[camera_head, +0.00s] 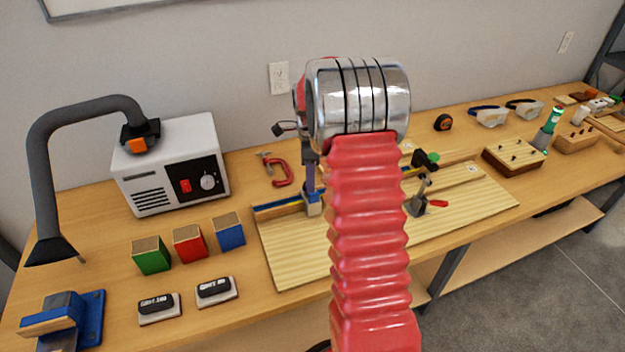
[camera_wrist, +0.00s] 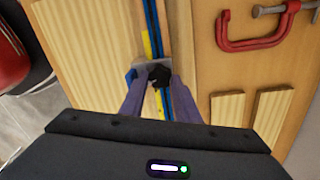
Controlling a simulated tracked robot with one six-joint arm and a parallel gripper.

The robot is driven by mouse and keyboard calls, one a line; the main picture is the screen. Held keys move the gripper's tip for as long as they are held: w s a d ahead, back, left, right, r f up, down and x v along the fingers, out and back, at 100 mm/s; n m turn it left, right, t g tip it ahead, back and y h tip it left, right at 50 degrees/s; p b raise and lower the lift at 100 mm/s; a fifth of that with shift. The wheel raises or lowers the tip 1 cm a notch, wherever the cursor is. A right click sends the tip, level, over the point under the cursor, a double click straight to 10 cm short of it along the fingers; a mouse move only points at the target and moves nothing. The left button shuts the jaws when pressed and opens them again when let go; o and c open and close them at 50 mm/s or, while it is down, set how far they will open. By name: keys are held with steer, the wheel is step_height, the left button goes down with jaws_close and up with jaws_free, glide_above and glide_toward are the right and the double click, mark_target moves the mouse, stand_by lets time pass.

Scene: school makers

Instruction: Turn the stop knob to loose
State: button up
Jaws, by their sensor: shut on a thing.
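The stop knob (camera_wrist: 159,76) is a black lobed knob in the wrist view, on a pale stop block (camera_wrist: 140,68) that sits across a blue and yellow track (camera_wrist: 152,30). My gripper (camera_wrist: 157,82) has its two purple-grey fingers on either side of the knob, shut on it. In the head view my gripper (camera_head: 310,185) points down at the stop block (camera_head: 313,206) on the track's near part. The knob is hidden there by the fingers. Any loose or tight marking cannot be made out.
The track is on a ribbed wooden board (camera_head: 290,255). A red clamp (camera_head: 282,173) lies behind it. A toggle clamp (camera_head: 418,203) stands on the board to the right. Green (camera_head: 151,256), red (camera_head: 189,244) and blue (camera_head: 229,232) blocks stand left.

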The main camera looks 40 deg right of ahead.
steer(key=n, duration=0.7)
steer(key=shift+w+a, duration=0.15)
steer(key=shift+a, duration=0.1)
steer(key=n, duration=0.6)
steer(key=shift+n+h, duration=0.4)
steer(key=n, duration=0.7)
steer(key=shift+a+f, duration=0.1)
steer(key=n, duration=0.7)
steer(key=shift+s+t, duration=0.25)
steer(key=shift+t, duration=0.05)
steer(key=shift+a, duration=0.1)
steer(key=o, duration=1)
steer(key=shift+w, duration=0.1)
steer(key=shift+w, duration=0.1)
